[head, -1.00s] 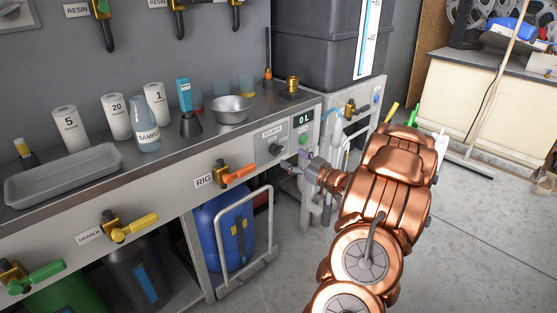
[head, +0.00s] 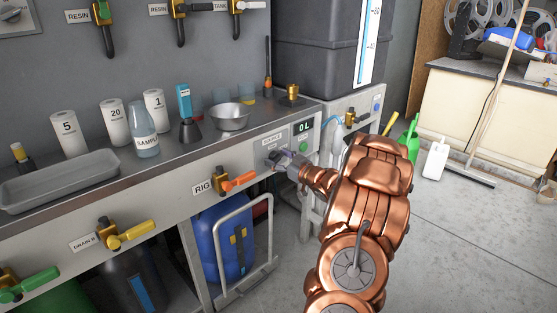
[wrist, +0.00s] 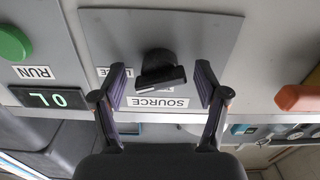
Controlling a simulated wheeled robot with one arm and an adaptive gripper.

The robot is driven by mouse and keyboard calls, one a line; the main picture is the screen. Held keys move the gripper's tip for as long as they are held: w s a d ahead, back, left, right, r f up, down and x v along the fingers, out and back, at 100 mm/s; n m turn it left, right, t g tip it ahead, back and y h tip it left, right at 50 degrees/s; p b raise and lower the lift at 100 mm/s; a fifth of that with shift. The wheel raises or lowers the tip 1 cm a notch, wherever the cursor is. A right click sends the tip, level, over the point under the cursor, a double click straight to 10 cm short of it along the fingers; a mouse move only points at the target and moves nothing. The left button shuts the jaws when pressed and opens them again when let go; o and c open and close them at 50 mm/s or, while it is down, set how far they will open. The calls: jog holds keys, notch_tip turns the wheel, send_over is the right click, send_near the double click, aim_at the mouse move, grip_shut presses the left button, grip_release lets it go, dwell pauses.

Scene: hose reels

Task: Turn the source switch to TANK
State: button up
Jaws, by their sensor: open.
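The source switch (wrist: 160,68) is a black knob with a raised grip bar on a grey plate (wrist: 215,35) marked SOURCE in the wrist view. The bar lies nearly crosswise in the picture, slightly tilted. Small position words beside and below the knob are partly covered, so I cannot read the setting. My gripper (wrist: 160,80) is open, with one finger on each side of the knob and visible gaps between. In the head view my gripper (head: 282,160) is at the panel and largely covers the knob.
A green RUN button (wrist: 14,44) and a 0 L display (head: 303,127) are beside the plate. The orange RIG valve handle (head: 238,181) is on its other side. A metal bowl (head: 230,115) stands on the counter above.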

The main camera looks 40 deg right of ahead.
jog(key=shift+c, duration=0.4)
jog(key=c, duration=1.1)
jog(key=shift+o, duration=0.2)
jog(key=n+b, duration=0.4)
jog(key=n, duration=0.2)
jog(key=shift+f+n, duration=0.15)
jog(key=shift+n, duration=0.15)
jog(key=n+b, duration=0.4)
jog(key=n, duration=0.1)
jog(key=shift+a, duration=0.1)
jog(key=shift+n+b, duration=0.75)
jog(key=shift+n, duration=0.35)
jog(key=shift+r, duration=0.2)
